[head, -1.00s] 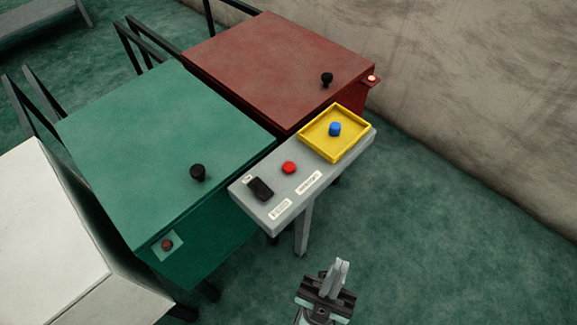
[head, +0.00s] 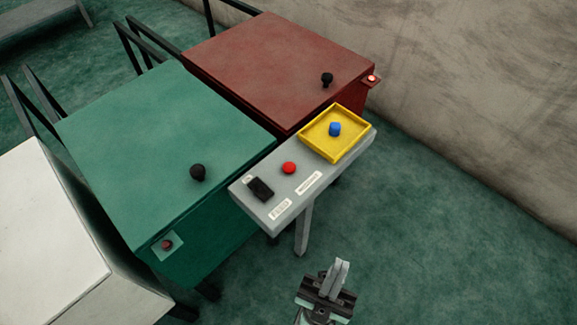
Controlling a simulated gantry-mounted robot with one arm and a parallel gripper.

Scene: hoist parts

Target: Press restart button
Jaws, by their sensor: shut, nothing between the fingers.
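Several buttons show, and I cannot tell from the small labels which is the restart button. A red round button (head: 289,168) sits on the grey panel (head: 268,205), between a black switch (head: 260,188) and a yellow tray (head: 335,155). A blue knob-like piece (head: 335,129) stands inside the tray. A dark red button (head: 167,245) is on the front of the green box. A small lit red button (head: 372,78) is on a bracket at the red box's right corner. My gripper (head: 341,272) is shut and empty, below the panel in the picture, touching nothing.
A green box (head: 150,150) and a red box (head: 270,65), each with a black knob on its lid, stand behind the panel. A white box (head: 45,235) is at the left. A wall (head: 470,80) runs along the right. The floor right of my gripper is clear.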

